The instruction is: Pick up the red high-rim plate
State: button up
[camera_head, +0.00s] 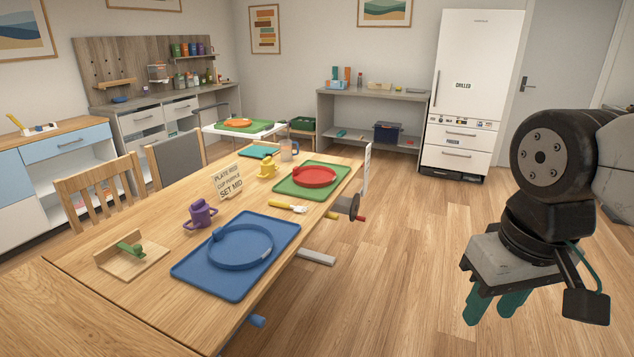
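The red high-rim plate (315,177) lies on a green mat (290,188) towards the far right side of the wooden table. It has a raised rim and a small handle-like bump at its left edge. My gripper (496,305), with teal fingers pointing down, hangs over the floor at the right, well away from the table and the plate. Its fingers are apart with a gap between them, and nothing is seen in them.

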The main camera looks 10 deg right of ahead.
aim_at(308, 176)
jog(key=z, duration=0.55)
jog(key=i, duration=1)
jog(key=z, duration=0.4)
jog(key=i, duration=0.95)
jog(key=u, duration=0.9)
jog(key=i, duration=0.95)
jog(key=u, duration=0.8)
